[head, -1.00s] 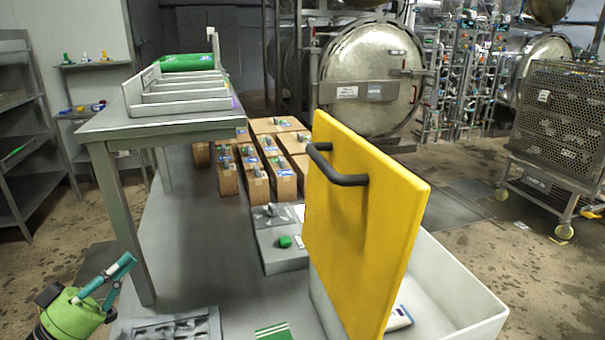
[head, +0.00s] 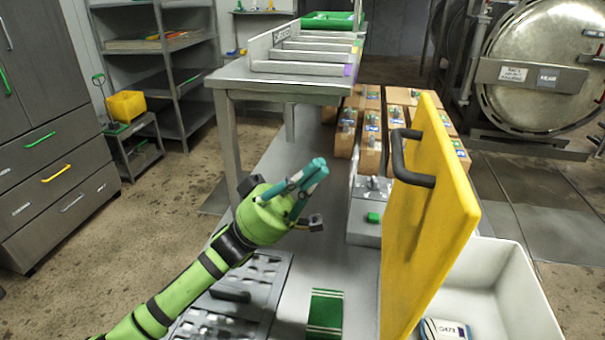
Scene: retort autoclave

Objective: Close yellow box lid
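The yellow lid (head: 432,235) stands nearly upright, open, along the left side of a white box (head: 508,265). Its dark bar handle (head: 405,160) sits near the upper part of the face turned to the left. My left gripper (head: 318,170) is at the picture's middle, left of the lid and apart from it. Its teal fingers come together at the tips, with nothing seen between them. My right gripper is out of view.
A small white packet (head: 443,330) lies in the box. A green striped item (head: 325,312) and a perforated grey tray (head: 240,295) lie in front. A grey table (head: 285,85) stands behind my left arm, with several cartons (head: 372,150) beyond the lid.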

